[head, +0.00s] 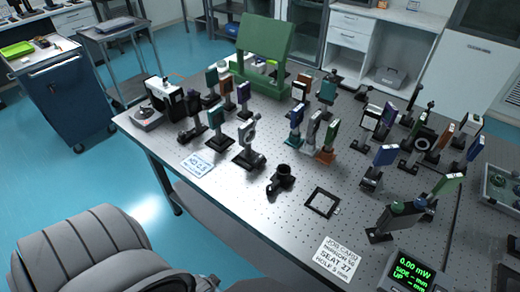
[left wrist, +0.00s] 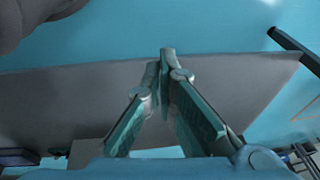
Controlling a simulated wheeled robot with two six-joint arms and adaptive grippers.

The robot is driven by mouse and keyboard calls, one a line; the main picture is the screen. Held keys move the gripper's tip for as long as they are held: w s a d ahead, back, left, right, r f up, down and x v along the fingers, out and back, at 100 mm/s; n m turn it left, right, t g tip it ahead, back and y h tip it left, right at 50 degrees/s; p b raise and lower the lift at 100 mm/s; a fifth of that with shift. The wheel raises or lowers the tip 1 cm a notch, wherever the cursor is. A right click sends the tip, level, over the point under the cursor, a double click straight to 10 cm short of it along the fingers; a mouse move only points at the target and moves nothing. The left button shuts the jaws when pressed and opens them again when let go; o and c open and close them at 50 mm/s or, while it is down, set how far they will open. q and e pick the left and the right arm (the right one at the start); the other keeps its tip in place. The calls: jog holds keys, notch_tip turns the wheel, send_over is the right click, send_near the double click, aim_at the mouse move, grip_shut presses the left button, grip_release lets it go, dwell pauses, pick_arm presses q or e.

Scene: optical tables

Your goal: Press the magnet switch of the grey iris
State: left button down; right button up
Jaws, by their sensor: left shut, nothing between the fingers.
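The object that looks most like the grey iris (head: 247,133) is a grey ring-shaped mount on a post with a dark base, on the near left part of the optical table (head: 225,190) in the head view. Its magnet switch is too small to make out. My left gripper (left wrist: 165,58) shows only in the left wrist view, with its fingertips together and nothing between them. A broad grey surface lies behind the fingers there, with blue floor past its edge. No iris shows in that view. My right gripper is in neither view.
A low black holder (head: 281,180), a black square frame (head: 322,202), label cards (head: 197,164) and a power meter (head: 411,272) lie nearer the front. The front left edge is fairly clear.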

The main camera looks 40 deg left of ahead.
pick_arm(q)
jog(key=w+r+m+t, duration=0.1)
jog(key=w+r, duration=0.4)
jog(key=r, duration=0.4)
jog(key=w+d+r+t+h, duration=0.1)
jog(key=w+r, duration=0.4)
jog(key=r, duration=0.4)
jog(key=w+r+m+t, duration=0.1)
jog(key=w+r+t, duration=0.1)
jog(key=w+r, duration=0.45)
jog(key=w+a+r+n+t, duration=0.1)
jog(key=w+a+r+t, duration=0.1)
jog(key=w+a+r, duration=0.4)
jog(key=w+a+r+t, duration=0.2)
jog(key=w+a+r, duration=0.4)
jog(key=r, duration=0.3)
jog(key=shift+w+r+n+p, duration=0.3)
jog(key=shift+w+r+n, duration=0.05)
jog(key=shift+w+n, duration=0.05)
